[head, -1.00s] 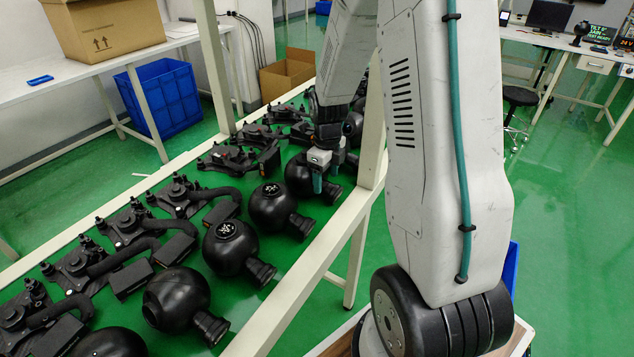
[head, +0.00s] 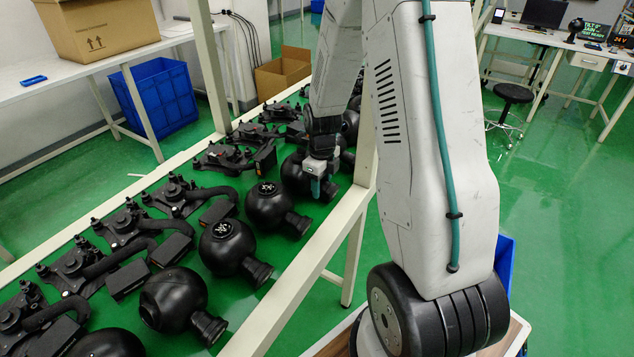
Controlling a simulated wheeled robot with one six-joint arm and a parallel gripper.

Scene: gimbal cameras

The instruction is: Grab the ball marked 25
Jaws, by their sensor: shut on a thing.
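Several black balls with short necks lie in a row along the green bench. Two in front of my gripper bear white marks on top: a nearer ball (head: 227,247) and a farther ball (head: 268,206). The marks are too small to read surely. My gripper (head: 322,182) points down over the ball (head: 293,180) behind those two and is shut on it. The gripper and wrist cover part of that ball, and no mark shows on it. It still sits in line with the row. I cannot tell whether it is clear of the bench.
Black bracket assemblies (head: 130,222) with hoses lie left of the balls. A pale frame post (head: 366,140) stands close to the right of my gripper, and a pale rail (head: 300,262) edges the bench. A blue crate (head: 155,95) and cardboard boxes (head: 283,72) stand behind.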

